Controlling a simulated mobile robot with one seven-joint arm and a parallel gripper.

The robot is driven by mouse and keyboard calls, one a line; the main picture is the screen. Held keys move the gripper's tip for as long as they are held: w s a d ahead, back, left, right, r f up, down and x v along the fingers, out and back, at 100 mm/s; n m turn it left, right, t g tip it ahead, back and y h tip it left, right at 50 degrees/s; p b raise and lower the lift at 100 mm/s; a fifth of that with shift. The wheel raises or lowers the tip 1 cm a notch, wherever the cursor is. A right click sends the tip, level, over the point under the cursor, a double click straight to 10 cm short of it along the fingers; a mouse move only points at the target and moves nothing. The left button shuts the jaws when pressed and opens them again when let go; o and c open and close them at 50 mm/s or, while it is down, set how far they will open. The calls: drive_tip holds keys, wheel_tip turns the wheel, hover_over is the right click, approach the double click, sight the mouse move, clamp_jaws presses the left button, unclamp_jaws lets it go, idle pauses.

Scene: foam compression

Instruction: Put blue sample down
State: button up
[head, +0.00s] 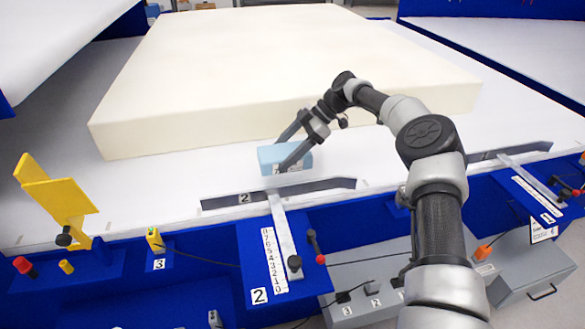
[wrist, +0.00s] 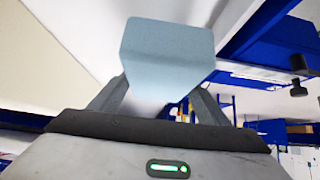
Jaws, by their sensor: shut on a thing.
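The blue sample (head: 284,157) is a light blue foam block. In the head view it is at the white surface (head: 225,178), in front of the large cream foam slab (head: 285,75). My gripper (head: 292,150) is shut on the blue sample, with a finger along its side. In the wrist view the blue sample (wrist: 167,58) fills the space between the fingers of my gripper (wrist: 160,95). Whether the sample's underside touches the white surface cannot be told.
A dark slot strip marked 2 (head: 300,190) runs just in front of the sample. A numbered scale with a lever (head: 280,240) stands nearer. A yellow bracket (head: 58,195) is at the left. Free white surface lies left of the sample.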

drive_tip(key=shift+f+b, duration=0.45)
drive_tip(key=shift+f, duration=2.7)
drive_tip(key=o, duration=0.7)
drive_tip(key=shift+r, duration=0.2)
drive_tip(key=p+v, duration=0.2)
drive_tip(key=v, duration=1)
